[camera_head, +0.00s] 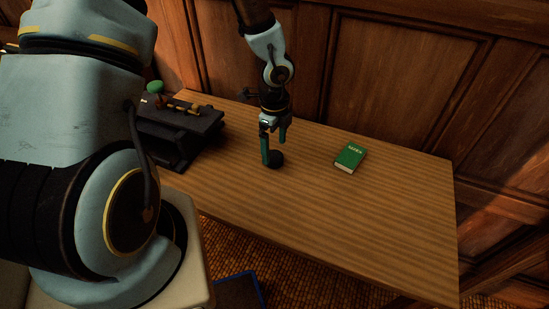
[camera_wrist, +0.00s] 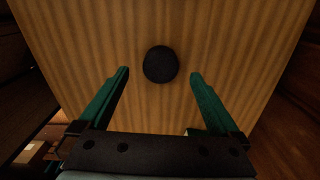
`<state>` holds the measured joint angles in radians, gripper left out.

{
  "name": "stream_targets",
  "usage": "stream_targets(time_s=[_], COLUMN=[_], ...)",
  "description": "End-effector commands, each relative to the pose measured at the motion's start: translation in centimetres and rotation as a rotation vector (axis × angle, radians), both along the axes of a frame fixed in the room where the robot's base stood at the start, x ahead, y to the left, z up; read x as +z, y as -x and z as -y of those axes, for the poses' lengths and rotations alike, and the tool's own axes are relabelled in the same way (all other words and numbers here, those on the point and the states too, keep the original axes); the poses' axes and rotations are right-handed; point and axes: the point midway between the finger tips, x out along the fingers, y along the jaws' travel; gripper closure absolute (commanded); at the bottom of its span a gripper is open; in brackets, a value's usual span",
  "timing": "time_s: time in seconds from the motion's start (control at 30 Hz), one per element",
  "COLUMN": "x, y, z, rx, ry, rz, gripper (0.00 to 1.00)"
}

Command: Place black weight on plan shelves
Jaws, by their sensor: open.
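The black weight (camera_head: 275,159) is a small dark round piece on the wooden table. It also shows in the wrist view (camera_wrist: 160,64), centred a little beyond the line between my fingertips. My gripper (camera_head: 274,148) has green fingers and points down over the table at the weight. In the wrist view my gripper (camera_wrist: 160,74) is open, with one finger on each side of the weight and bare wood showing between. I cannot tell the exact height of the fingertips above the table. No plan shelves can be made out in either view.
The wooden table (camera_head: 355,215) has clear room at the front and right. A green book (camera_head: 350,157) lies right of the weight. A dark machine (camera_head: 180,129) with a green knob stands at the left. Wooden wall panels (camera_head: 390,75) rise behind the table.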

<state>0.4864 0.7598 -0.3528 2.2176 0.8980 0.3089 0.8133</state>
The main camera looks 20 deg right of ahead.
Motion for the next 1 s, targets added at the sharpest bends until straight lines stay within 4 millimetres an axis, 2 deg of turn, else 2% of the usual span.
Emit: stream_targets(time_s=[0.1,0.2,0.5,1.0], x=[-1.8,-2.8,-3.1,-3.0], y=[-0.1,-0.1,-0.2,-0.1], z=[0.1,0.0,0.0,0.0], rx=[-0.001,-0.002,0.002,0.001], ry=[-0.002,-0.001,0.0,0.0], rz=[-0.001,-0.001,0.0,0.0], gripper=[0.02,0.02,0.03,0.59])
